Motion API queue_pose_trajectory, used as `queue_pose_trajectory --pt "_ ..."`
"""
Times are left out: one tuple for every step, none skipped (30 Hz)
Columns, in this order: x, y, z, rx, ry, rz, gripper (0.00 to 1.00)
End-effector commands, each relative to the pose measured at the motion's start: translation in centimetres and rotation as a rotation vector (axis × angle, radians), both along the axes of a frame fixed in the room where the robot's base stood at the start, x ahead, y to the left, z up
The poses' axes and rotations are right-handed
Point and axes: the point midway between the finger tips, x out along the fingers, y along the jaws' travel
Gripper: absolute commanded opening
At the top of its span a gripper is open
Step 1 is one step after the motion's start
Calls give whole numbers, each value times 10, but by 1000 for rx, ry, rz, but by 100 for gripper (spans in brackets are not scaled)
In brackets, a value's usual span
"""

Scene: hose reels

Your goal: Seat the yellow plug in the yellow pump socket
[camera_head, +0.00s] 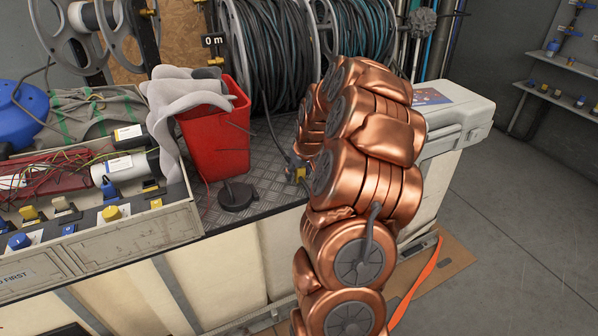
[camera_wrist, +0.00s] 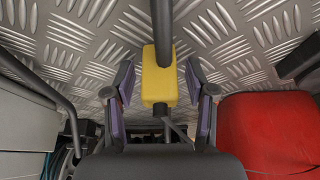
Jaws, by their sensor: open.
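A yellow plug (camera_wrist: 157,75) with a dark cable running from both ends lies over the diamond-plate deck in the wrist view. My gripper (camera_wrist: 160,88) is open, with one finger on each side of the plug and a visible gap to each. In the head view the yellow plug (camera_head: 297,174) shows small beside my copper-coloured arm, which hides most of my gripper. I cannot tell which part is the yellow pump socket.
A red bin (camera_head: 216,130) with a grey cloth over its rim stands left of the plug; a black disc (camera_head: 236,196) lies before it. Hose reels (camera_head: 270,50) stand behind. A grey case (camera_head: 455,115) is at the right. The floor at the right is mostly clear.

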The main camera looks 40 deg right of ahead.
Motion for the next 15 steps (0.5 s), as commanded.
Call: queue_pose_trajectory --pt "0 0 0 0 0 0 55" --pt "0 0 0 0 0 0 55" --pt "0 0 0 0 0 0 55" --pt "0 0 0 0 0 0 55" --pt "0 0 1 0 0 0 55" --pt "0 0 1 0 0 0 55" --pt "0 0 1 0 0 0 55" --pt "0 0 2 0 0 0 55" --pt "-1 0 3 0 -1 0 55" --pt "-1 0 5 -2 -2 0 55" --pt "-2 1 7 -2 -2 0 55" --pt "-4 1 11 0 -1 0 55" --pt "-5 2 14 0 -1 0 55" --pt "-7 2 18 0 -1 0 55" --pt "-9 3 23 -2 -2 0 55"
